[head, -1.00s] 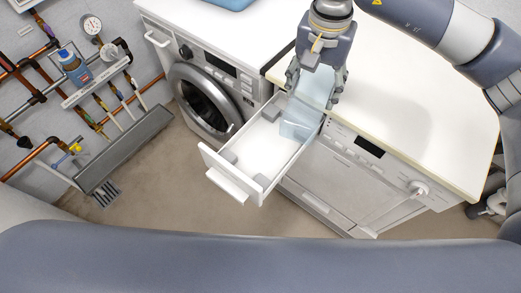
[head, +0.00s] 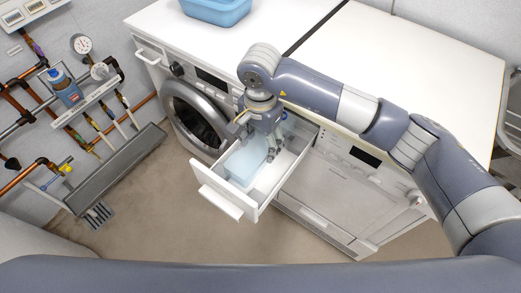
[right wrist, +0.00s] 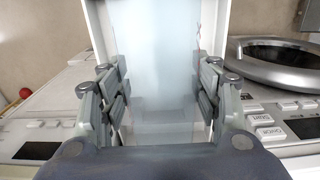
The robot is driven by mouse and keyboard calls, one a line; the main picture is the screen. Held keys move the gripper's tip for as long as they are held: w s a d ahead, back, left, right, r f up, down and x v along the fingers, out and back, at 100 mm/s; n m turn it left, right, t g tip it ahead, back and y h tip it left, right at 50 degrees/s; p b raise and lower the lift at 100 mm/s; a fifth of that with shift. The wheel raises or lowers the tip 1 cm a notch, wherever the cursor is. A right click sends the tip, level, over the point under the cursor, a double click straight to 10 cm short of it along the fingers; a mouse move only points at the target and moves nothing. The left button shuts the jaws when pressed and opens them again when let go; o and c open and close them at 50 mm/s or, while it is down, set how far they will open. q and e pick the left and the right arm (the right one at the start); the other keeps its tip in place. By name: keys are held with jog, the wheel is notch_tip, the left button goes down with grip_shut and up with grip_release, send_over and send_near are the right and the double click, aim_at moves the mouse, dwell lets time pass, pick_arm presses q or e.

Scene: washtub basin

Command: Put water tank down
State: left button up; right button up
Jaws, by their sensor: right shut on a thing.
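The water tank (head: 246,163) is a pale blue translucent box. It sits low within the open white drawer (head: 208,184), towards its left side. My right gripper (head: 258,143) reaches down over the drawer and is shut on the tank. In the right wrist view, the tank (right wrist: 160,65) stands between the two fingers of my right gripper (right wrist: 162,95). The head view does not show clearly whether the tank's underside touches the drawer floor. My left gripper is not in view.
The drawer sticks out from the right-hand machine (head: 335,195), beside a washing machine (head: 195,120). A blue basin (head: 218,12) stands on the white worktop. Pipes with a gauge (head: 82,44) and a grey trough (head: 115,170) line the left wall. The floor before the machines is clear.

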aim_at(260, 141)
notch_tip(260, 141, down, 5)
jog(key=shift+f+p, duration=0.1)
jog(key=shift+p, duration=0.2)
jog(key=shift+f+b, duration=0.1)
jog(key=shift+b, duration=0.2)
jog(key=o, duration=1.3)
jog(key=shift+r+p, duration=0.25)
jog(key=shift+p, duration=0.05)
notch_tip(260, 141, up, 12)
jog(key=shift+f+b, duration=0.1)
jog(key=shift+b, duration=0.95)
